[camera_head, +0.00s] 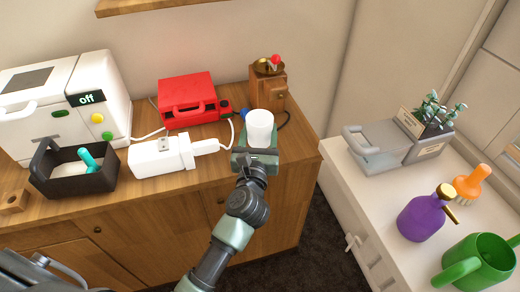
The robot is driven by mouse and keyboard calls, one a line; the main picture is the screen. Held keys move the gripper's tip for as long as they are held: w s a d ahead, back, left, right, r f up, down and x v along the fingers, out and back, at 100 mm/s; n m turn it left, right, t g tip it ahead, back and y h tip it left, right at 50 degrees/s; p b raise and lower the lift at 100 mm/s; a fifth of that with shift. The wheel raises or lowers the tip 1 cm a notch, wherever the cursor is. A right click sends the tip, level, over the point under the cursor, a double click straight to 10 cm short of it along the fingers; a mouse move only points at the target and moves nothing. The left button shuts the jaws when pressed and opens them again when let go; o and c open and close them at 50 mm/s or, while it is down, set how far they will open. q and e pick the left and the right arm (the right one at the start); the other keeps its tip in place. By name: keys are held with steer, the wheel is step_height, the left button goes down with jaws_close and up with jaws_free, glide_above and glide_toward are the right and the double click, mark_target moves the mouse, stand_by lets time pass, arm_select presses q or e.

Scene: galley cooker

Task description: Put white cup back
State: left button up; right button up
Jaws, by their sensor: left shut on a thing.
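The white cup (260,127) is upright at the right end of the wooden counter. My left gripper (255,155) is at the near side of the cup and shut on it. The gripper's body hides the lower part of the cup, so I cannot tell whether its base touches the counter. My right gripper does not show.
Behind the cup stand a wooden grinder (268,88) and a red case (188,100). To the left are a white appliance (160,158), a black caddy (72,180) and a white machine (60,105). A white counter (365,195) stands right, across a gap.

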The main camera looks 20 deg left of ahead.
mark_target(260, 145)
arm_select(q)
steer(key=shift+f, duration=0.85)
steer(key=shift+f+b, duration=1)
steer(key=shift+f, duration=0.75)
steer(key=shift+f, duration=0.2)
steer(key=o, duration=1.6)
steer(key=shift+r, duration=0.1)
